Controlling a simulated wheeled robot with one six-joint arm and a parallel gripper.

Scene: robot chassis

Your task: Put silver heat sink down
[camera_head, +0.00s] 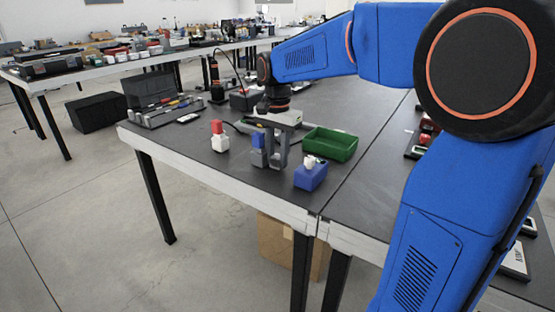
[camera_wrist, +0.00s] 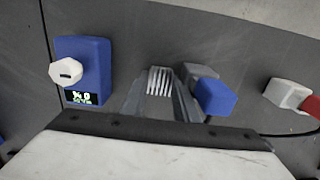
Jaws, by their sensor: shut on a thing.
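The silver heat sink (camera_wrist: 159,81) shows its pale parallel fins between my fingers in the wrist view. In the head view I cannot make it out among the grey fingers. My gripper (camera_head: 273,163) points down low over the near part of the dark table (camera_head: 185,140) and is shut on the heat sink. I cannot tell whether the heat sink touches the table top.
A grey part with a blue block (camera_wrist: 214,96) is close beside my fingers. A blue device with a white knob (camera_head: 310,178), a white part with a red top (camera_head: 219,140) and a green tray (camera_head: 330,143) stand around. An open toolbox (camera_head: 152,90) lies farther left.

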